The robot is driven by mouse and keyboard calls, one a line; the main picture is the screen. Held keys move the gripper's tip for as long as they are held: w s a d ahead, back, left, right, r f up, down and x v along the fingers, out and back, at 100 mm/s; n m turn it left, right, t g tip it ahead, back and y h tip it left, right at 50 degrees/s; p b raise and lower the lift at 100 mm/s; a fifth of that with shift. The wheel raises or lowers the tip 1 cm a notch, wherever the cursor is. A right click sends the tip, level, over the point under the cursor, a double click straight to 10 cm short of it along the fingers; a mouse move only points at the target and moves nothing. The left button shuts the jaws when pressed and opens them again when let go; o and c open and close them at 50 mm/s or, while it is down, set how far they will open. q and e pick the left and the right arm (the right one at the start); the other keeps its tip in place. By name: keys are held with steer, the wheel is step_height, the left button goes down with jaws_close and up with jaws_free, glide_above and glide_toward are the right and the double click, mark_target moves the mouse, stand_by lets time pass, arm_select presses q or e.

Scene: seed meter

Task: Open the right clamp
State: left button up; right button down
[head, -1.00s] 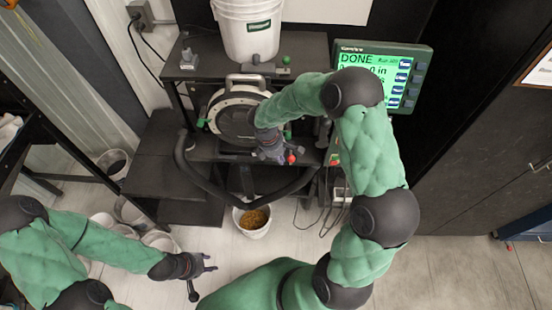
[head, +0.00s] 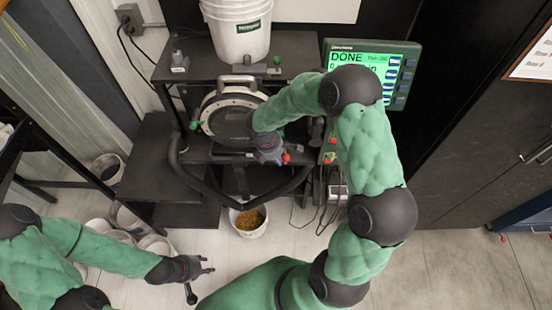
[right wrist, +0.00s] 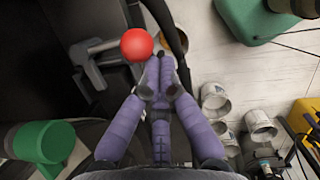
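The seed meter (head: 228,118), a round grey housing with a silver rim, sits on a black stand. The right clamp's lever (right wrist: 97,47) is grey and ends in a red ball knob (right wrist: 137,45); the knob also shows in the head view (head: 286,158). My right gripper (right wrist: 158,78) has its purple fingers drawn together, tips just below the red knob; I cannot tell if they touch it. Nothing shows between them. In the head view my right gripper (head: 272,158) is in front of the meter's lower right. My left gripper (head: 203,277) is open and empty, low over the floor.
A white bucket (head: 238,35) stands above the meter. A monitor (head: 372,65) reading DONE is to its right. A black hose (head: 205,190) loops below, above a seed-filled bucket (head: 248,222). Green knobs (head: 194,125) flank the meter.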

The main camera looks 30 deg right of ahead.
mark_target(287, 161)
steer(key=shift+s+d+n+t+p, duration=0.15)
steer(key=shift+s+d+n, duration=0.4)
steer(key=shift+d+n, duration=0.2)
steer(key=shift+s+d+n+t+p, duration=0.15)
steer(key=shift+s+d+n, duration=0.4)
steer(key=shift+n, duration=0.2)
arm_select(q)
steer(key=shift+r, duration=0.35)
arm_select(e)
steer(key=shift+s+d, duration=0.2)
steer(key=shift+d, duration=0.45)
steer(key=shift+s+d, duration=0.2)
steer(key=shift+d, duration=0.4)
